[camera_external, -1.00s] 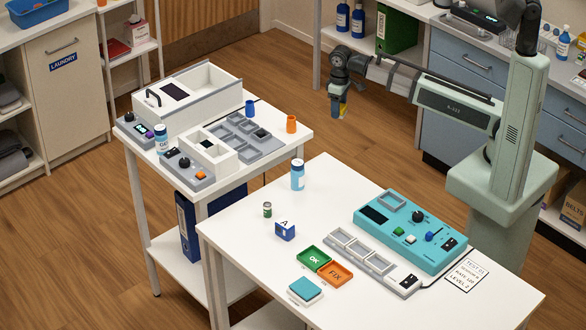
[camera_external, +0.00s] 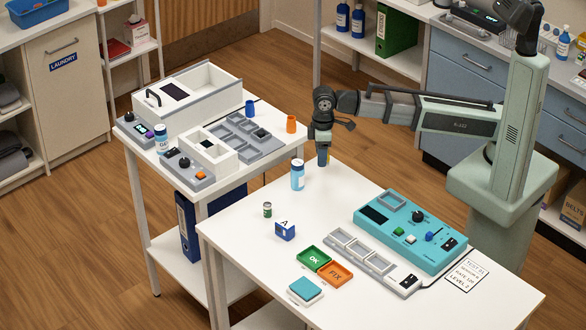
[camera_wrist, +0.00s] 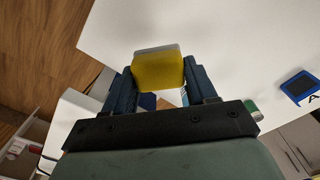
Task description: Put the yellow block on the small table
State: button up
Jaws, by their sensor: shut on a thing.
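My gripper (camera_external: 323,157) is shut on the yellow block, with its dark blue fingers on either side. The yellow block (camera_wrist: 158,72) shows clearly between the fingers in the wrist view, with a pale grey top edge. In the external view the fingers mostly hide the block. The gripper points down close to the far corner of the front white table (camera_external: 240,240), behind and right of a blue-and-white bottle (camera_external: 298,175). A second white table (camera_external: 262,178) stands to the left. I cannot tell which is the small table.
The front table holds a small can (camera_external: 267,210), a blue lettered block (camera_external: 285,230), green and orange trays (camera_external: 314,259), a grey rack (camera_external: 360,251) and a teal panel (camera_external: 440,243). The left table carries a drawer unit, a grey divided tray (camera_external: 262,146) and cups.

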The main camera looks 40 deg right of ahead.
aim_at(371, 287)
jog(key=s+a+n, duration=0.2)
jog(key=s+a, duration=0.4)
jog(key=s, duration=0.3)
jog(key=s+a+r+n, duration=0.1)
jog(key=s+a+n, duration=0.1)
jog(key=s+a, duration=0.5)
jog(key=s, duration=0.3)
jog(key=shift+a, duration=0.2)
jog(key=s+a+n, duration=0.1)
jog(key=s+a, duration=0.1)
jog(key=s, duration=0.6)
jog(key=s+a+r+n, duration=0.1)
jog(key=s+a+n, duration=0.1)
jog(key=s, duration=0.6)
jog(key=s+a+r+n, duration=0.1)
jog(key=s+a, duration=0.3)
jog(key=s, duration=0.5)
jog(key=shift+s+a+r, duration=0.15)
jog(key=shift+a, duration=0.25)
jog(key=shift+s+a+r, duration=0.15)
jog(key=shift+a, duration=0.2)
jog(key=shift+w+a+f, duration=0.1)
jog(key=shift+a+f, duration=0.05)
jog(key=shift+f, duration=2.35)
jog(key=shift+a+f, duration=0.15)
jog(key=shift+f, duration=2.3)
jog(key=shift+f, duration=0.15)
jog(key=o, duration=1)
jog(key=shift+o, duration=0.2)
